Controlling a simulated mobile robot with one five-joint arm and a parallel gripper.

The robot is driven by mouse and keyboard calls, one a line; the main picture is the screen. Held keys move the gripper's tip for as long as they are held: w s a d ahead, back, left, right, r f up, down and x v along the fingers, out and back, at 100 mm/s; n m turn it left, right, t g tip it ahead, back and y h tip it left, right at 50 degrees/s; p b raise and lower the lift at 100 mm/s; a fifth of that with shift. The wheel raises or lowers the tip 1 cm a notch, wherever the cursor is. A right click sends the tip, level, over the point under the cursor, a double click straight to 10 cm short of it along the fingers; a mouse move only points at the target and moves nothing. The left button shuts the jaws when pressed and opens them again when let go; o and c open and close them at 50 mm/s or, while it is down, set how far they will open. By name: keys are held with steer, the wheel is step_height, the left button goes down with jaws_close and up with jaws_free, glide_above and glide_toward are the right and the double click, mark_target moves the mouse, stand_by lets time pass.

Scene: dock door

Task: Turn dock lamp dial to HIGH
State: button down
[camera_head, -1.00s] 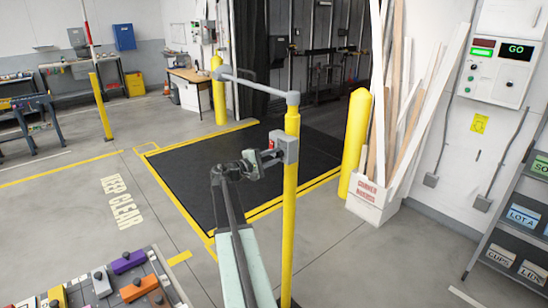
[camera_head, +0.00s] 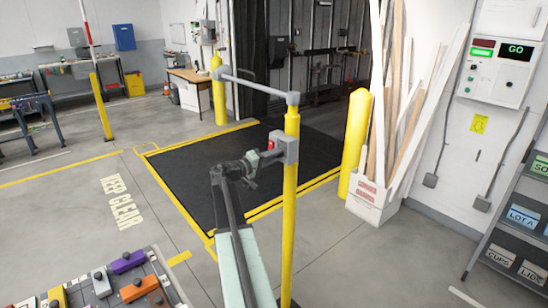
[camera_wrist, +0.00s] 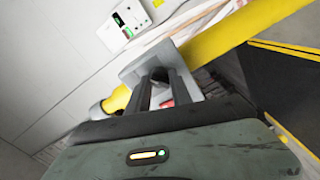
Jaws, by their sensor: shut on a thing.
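The dock lamp box (camera_head: 287,147) is a small grey housing on a yellow post (camera_head: 290,205), with a red part (camera_head: 271,144) on its left side. My gripper (camera_head: 268,154) is at the left face of this box. In the wrist view, the grey box (camera_wrist: 138,68) lies straight ahead, and my two dark fingers are shut on a dark dial (camera_wrist: 160,75) at its face. The fingers hide most of the dial, so its markings and setting cannot be read. The gripper is rolled, so the post runs slantwise in the wrist view.
A grey bar (camera_head: 255,86) reaches left from the post top. A yellow bollard (camera_head: 356,140) and a white bin (camera_head: 372,205) of tall boards stand to the right. A wall panel (camera_head: 502,68) reads GO. The dark floor mat (camera_head: 195,180) behind is clear.

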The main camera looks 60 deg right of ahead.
stand_by(0.4)
steer(key=c, duration=1.1)
jaws_free()
steer(key=shift+c, duration=0.2)
steer(key=v, duration=0.8)
